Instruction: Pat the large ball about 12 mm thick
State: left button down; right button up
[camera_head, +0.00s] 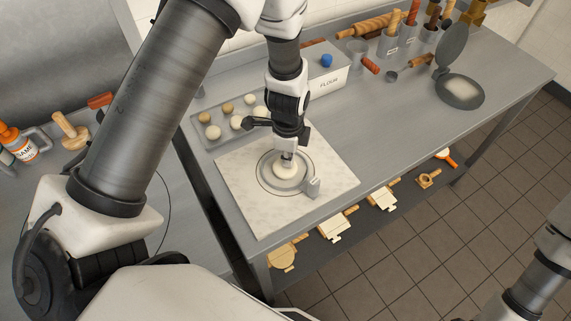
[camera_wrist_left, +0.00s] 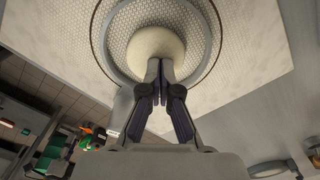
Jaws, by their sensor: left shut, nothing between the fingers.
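A pale dough ball (camera_head: 285,170) sits inside a grey ring (camera_head: 269,184) on a white board (camera_head: 238,200). My left gripper (camera_head: 287,156) points down over the ball, fingers shut with nothing between them. In the left wrist view the shut fingertips (camera_wrist_left: 160,68) overlap the lower edge of the round ball (camera_wrist_left: 156,44); whether they touch it I cannot tell. The ring (camera_wrist_left: 112,62) surrounds the ball there. The ball's thickness is hard to judge from above. My right arm shows at the lower right, but its gripper is out of view.
A tray (camera_head: 196,127) of several dough balls stands behind the board. A flour box (camera_head: 328,82), rolling pins (camera_head: 370,25) and a round press (camera_head: 461,92) stand farther back. A lower shelf holds wooden tools. The counter right of the board is clear.

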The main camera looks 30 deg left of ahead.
pick_arm(q)
jog(key=shift+f+b, duration=0.5)
jog(key=shift+f, duration=0.15)
dwell(0.5)
dwell(0.9)
notch_tip(320, 180, up, 2)
jog(key=shift+r+p, duration=0.15)
jog(key=shift+p, duration=0.75)
jog(key=shift+r, duration=0.4)
jog(key=shift+r+p, duration=0.4)
jog(key=shift+p, duration=0.15)
notch_tip(320, 180, up, 3)
jog(key=shift+r+p, duration=0.2)
jog(key=shift+p, duration=1.05)
jog(key=shift+f, duration=0.1)
